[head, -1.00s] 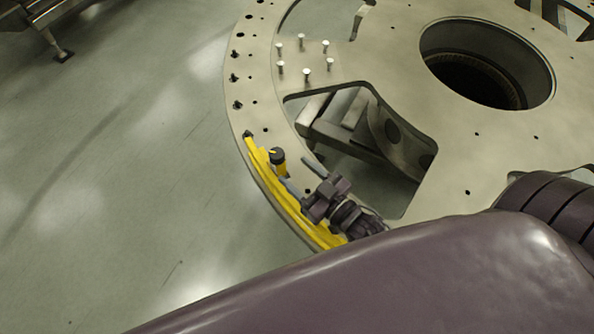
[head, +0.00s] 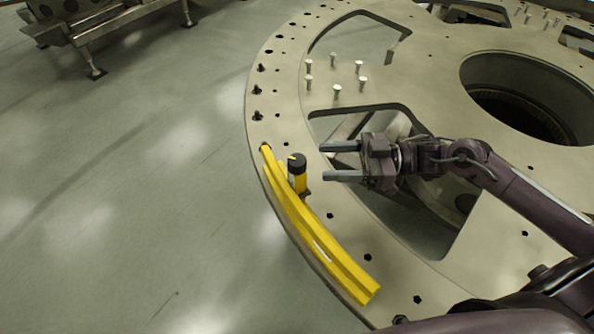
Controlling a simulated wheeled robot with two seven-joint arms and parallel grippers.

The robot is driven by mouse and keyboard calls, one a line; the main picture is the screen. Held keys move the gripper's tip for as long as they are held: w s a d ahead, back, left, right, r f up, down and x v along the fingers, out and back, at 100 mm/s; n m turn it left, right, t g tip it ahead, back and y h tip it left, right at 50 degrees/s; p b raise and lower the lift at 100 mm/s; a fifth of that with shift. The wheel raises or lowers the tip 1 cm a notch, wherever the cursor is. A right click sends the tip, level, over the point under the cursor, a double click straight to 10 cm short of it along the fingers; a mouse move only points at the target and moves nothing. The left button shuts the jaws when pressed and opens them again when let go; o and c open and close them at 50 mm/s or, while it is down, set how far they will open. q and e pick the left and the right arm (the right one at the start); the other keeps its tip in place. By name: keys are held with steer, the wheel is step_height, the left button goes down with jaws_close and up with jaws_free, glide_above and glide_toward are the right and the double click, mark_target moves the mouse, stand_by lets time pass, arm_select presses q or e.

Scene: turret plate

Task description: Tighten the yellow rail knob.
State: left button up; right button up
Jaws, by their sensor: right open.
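The yellow rail (head: 322,237) is a curved bar lying along the left rim of the round metal turret plate (head: 395,270). The rail knob (head: 297,172) stands upright beside the rail near its far end, with a black top bearing a yellow mark and a yellow lower part. My right gripper (head: 324,161) is open and empty. Its two fingers point left toward the knob, with a small gap in the picture between the fingertips and the knob. My left gripper is not in view.
Several upright pins (head: 337,91) stand on the plate beyond the knob. A large cut-out (head: 430,222) lies under my right arm, and a round central hole (head: 525,100) is at right. A metal frame (head: 110,22) stands on the floor at top left. Floor left of the plate is clear.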

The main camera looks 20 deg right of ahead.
mark_target(297, 160)
steer(key=p+x, duration=0.1)
steer(key=x, duration=0.5)
steer(key=shift+a+r, duration=0.1)
steer(key=shift+a, duration=0.05)
steer(key=shift+w+a, duration=0.15)
steer(key=shift+a, duration=0.4)
steer(key=c, duration=0.9)
steer(key=shift+p, duration=0.35)
steer(key=shift+c, duration=0.2)
